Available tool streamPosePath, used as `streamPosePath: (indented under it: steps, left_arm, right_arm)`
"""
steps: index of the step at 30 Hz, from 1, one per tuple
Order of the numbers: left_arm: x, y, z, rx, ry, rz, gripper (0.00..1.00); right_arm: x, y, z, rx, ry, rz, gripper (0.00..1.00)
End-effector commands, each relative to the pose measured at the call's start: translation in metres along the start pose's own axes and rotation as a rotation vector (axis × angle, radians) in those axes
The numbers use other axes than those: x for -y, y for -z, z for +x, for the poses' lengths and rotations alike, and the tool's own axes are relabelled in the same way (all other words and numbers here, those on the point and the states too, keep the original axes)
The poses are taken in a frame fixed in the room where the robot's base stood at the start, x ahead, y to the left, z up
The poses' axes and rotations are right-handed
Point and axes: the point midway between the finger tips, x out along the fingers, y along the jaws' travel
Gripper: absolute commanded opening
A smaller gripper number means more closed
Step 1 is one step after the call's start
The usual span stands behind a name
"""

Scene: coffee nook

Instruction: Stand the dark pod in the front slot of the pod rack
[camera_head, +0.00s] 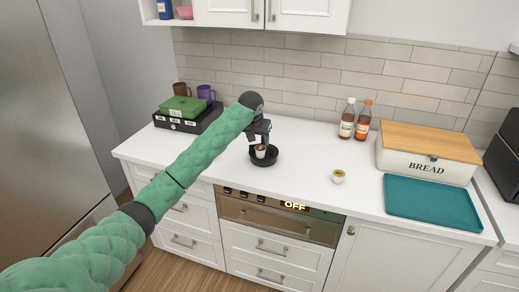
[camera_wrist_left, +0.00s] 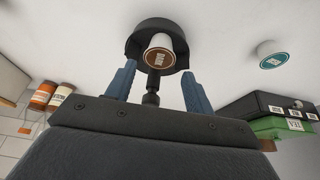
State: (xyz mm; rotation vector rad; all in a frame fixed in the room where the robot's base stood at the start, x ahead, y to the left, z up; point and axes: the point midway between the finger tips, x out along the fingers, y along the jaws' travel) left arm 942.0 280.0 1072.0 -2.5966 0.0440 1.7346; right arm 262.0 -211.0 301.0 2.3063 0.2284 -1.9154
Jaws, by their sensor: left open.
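The dark pod (camera_head: 261,152) is a small white cup with a brown lid. It looks upright at the front of the round black pod rack (camera_head: 273,160). In the left wrist view the pod (camera_wrist_left: 160,50) lies over the rack's base (camera_wrist_left: 140,34), beside its central post (camera_wrist_left: 152,88). My left gripper (camera_head: 263,138) is above the rack, pointing down. Its blue fingers (camera_wrist_left: 160,72) are open, one on each side, with the pod just beyond their tips and no visible grip. The gripper hides part of the rack in the head view. My right gripper is out of view.
A gold-lidded pod (camera_head: 338,177) stands on the counter right of the rack. A teal-lidded pod (camera_wrist_left: 271,56) shows in the left wrist view. A black drawer box (camera_head: 182,124) with a green tea box, two bottles (camera_head: 347,118), a bread box (camera_head: 425,160) and a teal mat (camera_head: 430,202) surround clear counter.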

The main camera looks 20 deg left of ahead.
Motion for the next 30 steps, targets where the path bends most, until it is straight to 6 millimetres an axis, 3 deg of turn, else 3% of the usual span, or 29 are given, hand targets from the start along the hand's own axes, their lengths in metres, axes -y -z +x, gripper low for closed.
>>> streamPosePath:
  steps: [6,12,26,30]
  left_arm:
    - [0.0,0.0,-0.033,-0.003,-0.001,0.001,0.53]
    - [0.0,0.001,-0.05,-0.002,0.0,0.0,0.53]
    - [0.0,0.001,-0.052,-0.001,0.0,0.0,0.53]
    - [-0.005,-0.009,-0.044,0.003,-0.005,0.009,0.53]
  right_arm:
    - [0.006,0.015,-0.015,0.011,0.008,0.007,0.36]
    - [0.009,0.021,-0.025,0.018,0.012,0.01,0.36]
    - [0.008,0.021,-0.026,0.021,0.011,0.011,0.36]
    - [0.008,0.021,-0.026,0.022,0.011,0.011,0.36]
